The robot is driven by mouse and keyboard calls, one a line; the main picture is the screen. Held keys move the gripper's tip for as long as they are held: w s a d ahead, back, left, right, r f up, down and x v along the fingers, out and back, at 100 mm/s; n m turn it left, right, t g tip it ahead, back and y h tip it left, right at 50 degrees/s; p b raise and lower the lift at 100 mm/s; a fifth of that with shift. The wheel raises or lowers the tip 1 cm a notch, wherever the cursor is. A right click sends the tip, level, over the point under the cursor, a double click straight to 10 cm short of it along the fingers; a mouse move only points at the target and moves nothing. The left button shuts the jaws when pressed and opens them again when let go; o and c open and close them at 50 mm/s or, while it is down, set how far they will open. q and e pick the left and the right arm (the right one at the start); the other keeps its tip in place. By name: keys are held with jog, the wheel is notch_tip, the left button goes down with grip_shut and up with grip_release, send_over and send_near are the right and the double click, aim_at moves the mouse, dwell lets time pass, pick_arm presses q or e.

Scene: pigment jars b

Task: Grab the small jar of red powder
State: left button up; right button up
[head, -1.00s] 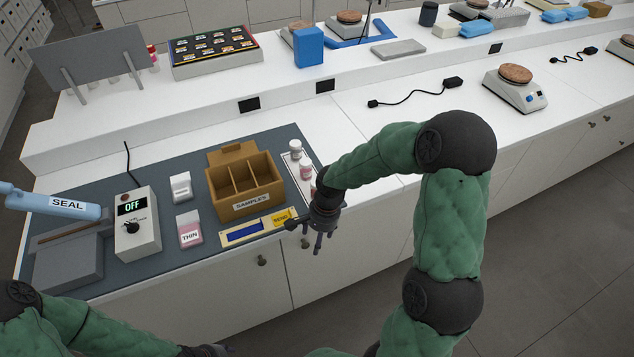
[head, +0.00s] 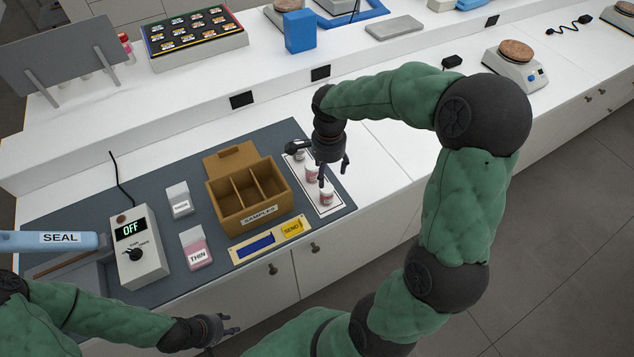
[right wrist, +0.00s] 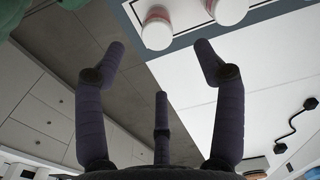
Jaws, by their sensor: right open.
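Small white-lidded jars stand in a row on a white tray (head: 333,208) at the right end of the dark mat. The front jar (head: 326,195) and the middle jar (head: 311,174) show pinkish-red contents or labels; which powder each holds is unclear. The back jar (head: 298,152) is partly hidden by my right gripper (head: 322,168). That gripper is open and empty, above and around the row. In the right wrist view two jars (right wrist: 157,30) (right wrist: 230,10) lie beyond the open fingers (right wrist: 160,60). My left gripper (head: 230,324) is low at the counter's front, its opening unclear.
A cardboard SAMPLES box (head: 248,216) with compartments stands left of the jars. A card with a yellow SEND patch (head: 268,240) lies in front. THIN (head: 196,254) and another container (head: 179,200), plus an OFF device (head: 138,248), stand further left. Bare white counter lies right of the tray.

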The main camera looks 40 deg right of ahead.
aim_at(326, 188)
notch_tip(326, 188, down, 4)
jog(key=shift+s+f+b, duration=0.15)
jog(key=shift+f+b, duration=0.05)
jog(key=shift+b, duration=0.2)
jog(key=shift+w+f, duration=0.2)
jog(key=shift+f, duration=0.4)
jog(key=f, duration=0.4)
jog(key=shift+s+a+b, duration=0.25)
jog(key=shift+b, duration=0.15)
jog(key=shift+f, duration=0.55)
jog(key=c, duration=1.2)
